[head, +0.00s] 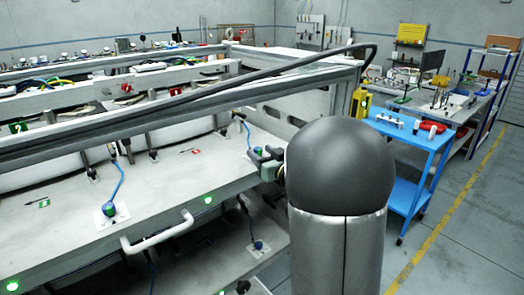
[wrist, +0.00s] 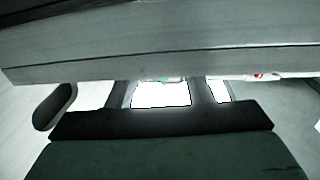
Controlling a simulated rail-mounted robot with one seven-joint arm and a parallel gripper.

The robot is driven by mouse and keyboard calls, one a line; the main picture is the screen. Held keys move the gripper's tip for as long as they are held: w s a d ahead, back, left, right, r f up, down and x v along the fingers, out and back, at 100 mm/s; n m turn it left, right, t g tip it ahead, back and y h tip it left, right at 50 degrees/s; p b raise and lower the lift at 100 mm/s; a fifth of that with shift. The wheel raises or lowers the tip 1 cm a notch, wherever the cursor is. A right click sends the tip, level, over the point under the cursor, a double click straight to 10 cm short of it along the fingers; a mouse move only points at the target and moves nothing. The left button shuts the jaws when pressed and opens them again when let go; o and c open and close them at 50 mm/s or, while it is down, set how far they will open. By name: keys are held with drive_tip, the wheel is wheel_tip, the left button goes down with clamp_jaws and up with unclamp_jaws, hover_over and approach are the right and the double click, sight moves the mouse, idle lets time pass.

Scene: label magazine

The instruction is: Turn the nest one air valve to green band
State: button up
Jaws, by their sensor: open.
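One valve (head: 109,209) is at the front left with a blue hose. Another valve (head: 258,152) is farther right, right beside my gripper and partly hidden by it. A third blue valve (head: 258,245) sits on the lower shelf. I cannot tell which belongs to nest one, nor read any band setting. My gripper (head: 262,157) is open, at the bench's right end, largely hidden by my arm. In the wrist view my gripper (wrist: 160,88) shows two fingers with a bright gap between them, and no valve is clear.
A long grey beam (head: 150,118) runs above the bench and crosses the wrist view close ahead (wrist: 160,50). A white handle (head: 157,238) sticks out at the bench front. Small green (head: 43,203) and red (head: 197,151) labels lie on the bench. A blue cart (head: 410,150) stands right.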

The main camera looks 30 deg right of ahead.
drive_tip(key=shift+w, duration=0.15)
drive_tip(key=c, duration=1)
drive_tip(key=shift+d+n+g+y, duration=0.15)
drive_tip(key=shift+n+y, duration=0.25)
drive_tip(key=shift+y, duration=0.25)
drive_tip(key=shift+d+n+g+y, duration=0.15)
drive_tip(key=shift+n+y, duration=0.25)
drive_tip(key=shift+y, duration=0.25)
drive_tip(key=shift+w+n+g+y, duration=0.1)
drive_tip(key=shift+n+g+y, duration=0.3)
drive_tip(key=shift+n+y, duration=0.6)
drive_tip(key=shift+m, duration=0.3)
drive_tip(key=o, duration=1)
